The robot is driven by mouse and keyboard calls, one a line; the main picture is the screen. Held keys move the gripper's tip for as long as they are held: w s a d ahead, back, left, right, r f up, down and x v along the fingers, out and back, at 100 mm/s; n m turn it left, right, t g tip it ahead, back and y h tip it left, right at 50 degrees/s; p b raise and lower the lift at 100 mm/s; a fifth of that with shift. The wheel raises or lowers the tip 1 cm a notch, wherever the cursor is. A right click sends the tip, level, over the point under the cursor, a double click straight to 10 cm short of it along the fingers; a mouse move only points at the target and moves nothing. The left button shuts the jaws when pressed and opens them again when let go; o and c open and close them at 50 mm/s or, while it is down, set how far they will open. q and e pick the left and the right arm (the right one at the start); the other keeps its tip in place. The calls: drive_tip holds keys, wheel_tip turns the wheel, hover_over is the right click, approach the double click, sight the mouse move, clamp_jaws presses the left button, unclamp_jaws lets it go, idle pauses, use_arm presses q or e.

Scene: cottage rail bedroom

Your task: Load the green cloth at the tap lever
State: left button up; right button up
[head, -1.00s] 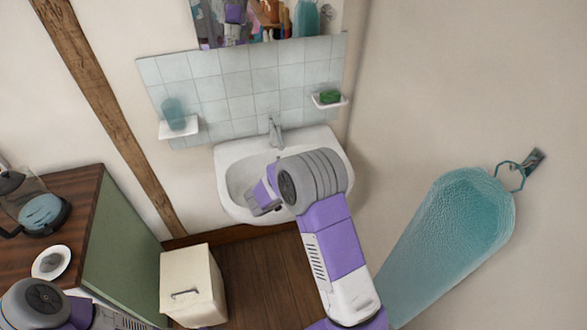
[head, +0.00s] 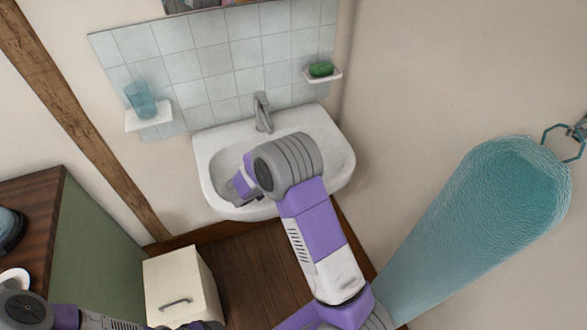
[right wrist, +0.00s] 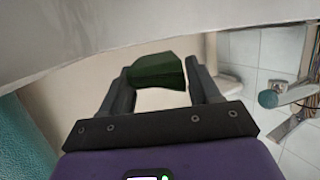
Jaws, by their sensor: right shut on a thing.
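The right gripper (right wrist: 160,85) is shut on a dark green piece, the green cloth (right wrist: 157,70), in the right wrist view. In the head view my right arm reaches over the front of the white basin (head: 208,165), and the right gripper (head: 236,192) is low at its left front side. The cloth is hidden there. The grey tap with its lever (head: 262,108) stands upright at the back of the basin, apart from the gripper. My left arm shows at the lower left; its fingers are not seen.
A glass (head: 141,99) stands on a small shelf (head: 150,118) left of the tap. A green soap (head: 321,69) lies on a dish (head: 335,76) at the right. A teal towel (head: 480,210) hangs at the right. A cream cabinet (head: 180,285) stands low at the left.

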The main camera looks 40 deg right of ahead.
drive_tip(key=w+d+f+b, duration=0.1)
drive_tip(key=w+b, duration=0.3)
drive_tip(key=w, duration=1)
drive_tip(key=shift+f, duration=0.9)
drive_tip(key=s+a+p, duration=0.3)
drive_tip(key=s+a, duration=0.2)
drive_tip(key=shift+s+a+p, duration=0.3)
drive_tip(key=shift+s+p, duration=0.05)
idle(0.4)
idle(1.0)
